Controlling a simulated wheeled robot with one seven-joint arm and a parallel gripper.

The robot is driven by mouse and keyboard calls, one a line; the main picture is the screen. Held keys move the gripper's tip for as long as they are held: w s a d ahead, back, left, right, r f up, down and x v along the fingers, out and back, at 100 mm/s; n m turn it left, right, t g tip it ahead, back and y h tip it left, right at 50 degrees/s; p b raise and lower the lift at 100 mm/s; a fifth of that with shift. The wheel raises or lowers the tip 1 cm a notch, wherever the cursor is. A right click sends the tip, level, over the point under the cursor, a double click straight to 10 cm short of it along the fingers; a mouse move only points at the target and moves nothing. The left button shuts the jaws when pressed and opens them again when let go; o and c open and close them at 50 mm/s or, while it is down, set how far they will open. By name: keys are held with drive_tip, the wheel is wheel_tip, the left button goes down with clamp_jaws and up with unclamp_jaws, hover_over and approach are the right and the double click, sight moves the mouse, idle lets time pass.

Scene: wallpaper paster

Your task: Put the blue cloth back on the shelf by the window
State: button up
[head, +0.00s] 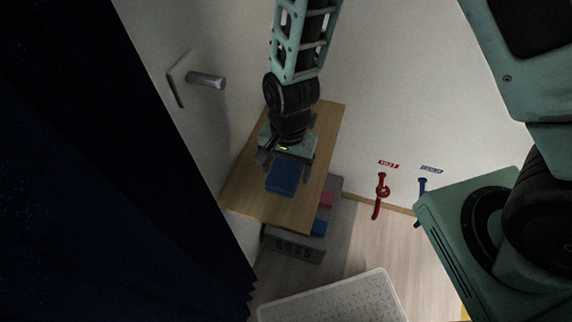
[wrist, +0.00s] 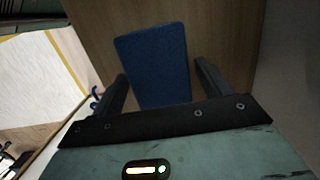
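The blue cloth (head: 284,178) is a flat folded block on the wooden shelf (head: 250,190), near its middle. In the wrist view the cloth (wrist: 155,62) appears to lie on the wood (wrist: 212,35), with its lower edge between my fingers. My gripper (head: 285,162) is at the cloth's far edge in the head view. In the wrist view my gripper (wrist: 161,70) is open, one finger on each side of the cloth, with a gap at the right finger. The left finger is close to the cloth; I cannot tell whether it touches.
A grey crate (head: 290,247) with pink and blue items stands on the floor below the shelf. A white tray (head: 335,300) is in front. A dark curtain (head: 100,180) hangs left, beside a metal handle (head: 207,80). Red (head: 380,190) and blue (head: 422,188) tools hang on the wall.

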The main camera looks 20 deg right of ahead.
idle(0.3)
drive_tip(key=shift+f+b, duration=0.2)
drive_tip(key=shift+b, duration=0.15)
wheel_tip(320, 180, up, 16)
drive_tip(key=w+d, duration=0.1)
drive_tip(key=w, duration=0.2)
drive_tip(key=s+d+r+n, duration=0.1)
drive_tip(key=s+r+n, duration=0.2)
drive_tip(key=s+n, duration=0.4)
drive_tip(key=s+d+r+n+t, duration=0.1)
drive_tip(key=s+d+r+n, duration=0.1)
drive_tip(key=s+n, duration=0.5)
drive_tip(key=shift+s+r+n, duration=0.3)
drive_tip(key=shift+s+r, duration=0.2)
drive_tip(key=shift+r, duration=0.05)
